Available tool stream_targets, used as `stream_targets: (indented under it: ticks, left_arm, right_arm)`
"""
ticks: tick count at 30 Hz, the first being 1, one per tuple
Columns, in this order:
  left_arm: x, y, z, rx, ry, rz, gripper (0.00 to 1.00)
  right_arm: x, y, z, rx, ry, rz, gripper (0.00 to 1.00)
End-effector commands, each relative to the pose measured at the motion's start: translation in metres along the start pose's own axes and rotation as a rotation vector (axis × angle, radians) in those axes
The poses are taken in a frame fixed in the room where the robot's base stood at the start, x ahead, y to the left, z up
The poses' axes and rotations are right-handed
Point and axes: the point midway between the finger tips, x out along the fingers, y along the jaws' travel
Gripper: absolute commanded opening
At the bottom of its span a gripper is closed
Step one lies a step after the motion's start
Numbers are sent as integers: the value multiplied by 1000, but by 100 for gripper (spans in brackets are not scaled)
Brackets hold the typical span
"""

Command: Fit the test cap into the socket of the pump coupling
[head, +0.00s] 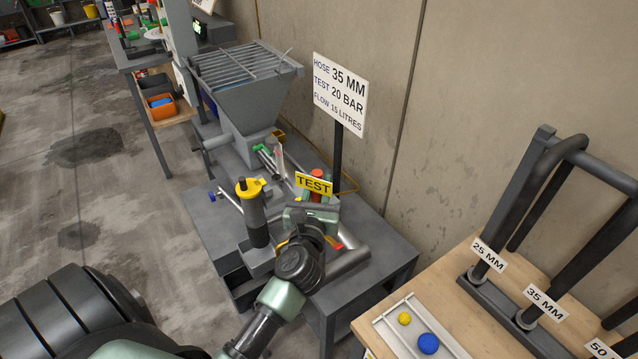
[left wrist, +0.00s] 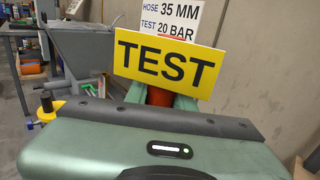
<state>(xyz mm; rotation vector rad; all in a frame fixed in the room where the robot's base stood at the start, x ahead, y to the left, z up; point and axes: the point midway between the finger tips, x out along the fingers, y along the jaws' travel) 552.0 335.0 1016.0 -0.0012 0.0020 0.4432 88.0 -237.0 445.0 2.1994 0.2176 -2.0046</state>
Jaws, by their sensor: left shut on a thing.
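The test cap (head: 316,171) is red and carries a yellow tag reading TEST (head: 313,184). My left gripper (head: 312,205) is shut on it, over the grey pump bench in the head view. In the left wrist view the red cap (left wrist: 159,96) shows between the green fingers, partly hidden by the tag. A grey pipe (head: 345,267) lies just right of and below my gripper, with small red and yellow parts near it. The coupling's socket is hidden behind my gripper and wrist, so I cannot tell whether the cap touches it. My right gripper is out of view.
A grated hopper (head: 245,95) stands behind, and a black upright cylinder with a yellow top (head: 253,210) stands left of my gripper. A sign (head: 340,93) on a post is behind it. A wooden table (head: 385,322) with hoses and a tray is at right.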

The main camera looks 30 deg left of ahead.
Motion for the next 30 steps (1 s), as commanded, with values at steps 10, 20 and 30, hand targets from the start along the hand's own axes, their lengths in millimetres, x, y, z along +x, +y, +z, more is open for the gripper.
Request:
stream_targets:
  ticks: [10,20,30]
  left_arm:
    - [0,0,-11,0,-2,0,0]
    - [0,0,-21,0,-2,0,0]
    - [0,0,-31,0,-2,0,0]
  right_arm:
    - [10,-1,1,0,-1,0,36]
    - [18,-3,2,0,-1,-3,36]
    - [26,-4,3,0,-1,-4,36]
